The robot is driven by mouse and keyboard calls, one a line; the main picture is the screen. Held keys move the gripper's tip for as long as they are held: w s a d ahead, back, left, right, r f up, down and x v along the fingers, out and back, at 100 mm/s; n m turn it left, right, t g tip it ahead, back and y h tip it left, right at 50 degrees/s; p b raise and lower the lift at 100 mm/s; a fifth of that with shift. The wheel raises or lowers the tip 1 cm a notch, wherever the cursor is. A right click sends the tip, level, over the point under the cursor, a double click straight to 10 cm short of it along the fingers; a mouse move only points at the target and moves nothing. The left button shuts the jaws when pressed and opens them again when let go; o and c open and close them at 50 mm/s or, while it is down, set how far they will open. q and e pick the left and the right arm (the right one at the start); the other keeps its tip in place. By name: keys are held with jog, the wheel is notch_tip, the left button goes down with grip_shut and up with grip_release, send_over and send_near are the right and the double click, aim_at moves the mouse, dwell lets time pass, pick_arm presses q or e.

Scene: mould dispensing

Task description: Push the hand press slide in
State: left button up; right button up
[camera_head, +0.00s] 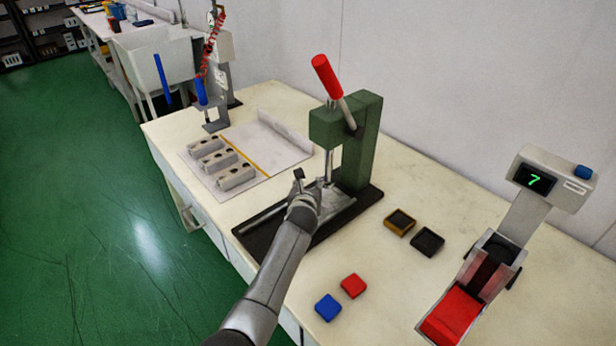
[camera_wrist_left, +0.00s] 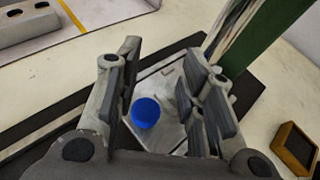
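The green hand press (camera_head: 361,150) stands on a black base (camera_head: 366,203) on the table, its red-handled lever (camera_head: 326,76) raised. A pale metal slide (camera_head: 338,204) lies low at the press; it also shows in the left wrist view (camera_wrist_left: 158,82). A blue round piece (camera_wrist_left: 146,112) appears over the slide there, between the fingers in the picture; whether they touch it, I cannot tell. My left gripper (camera_head: 308,187) is over the front of the press base, and its fingers (camera_wrist_left: 166,88) are apart. The arm and gripper hide part of the slide and base. My right gripper is out of view.
Grey mould blocks (camera_head: 235,177) lie on a white board to the left. Small dark boxes (camera_head: 428,242), a red block (camera_head: 354,285) and a blue block (camera_head: 327,307) lie right of the arm. A device with a display (camera_head: 534,178) stands at right.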

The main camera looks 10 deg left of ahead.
pick_arm(q)
jog(key=shift+r, duration=2.25)
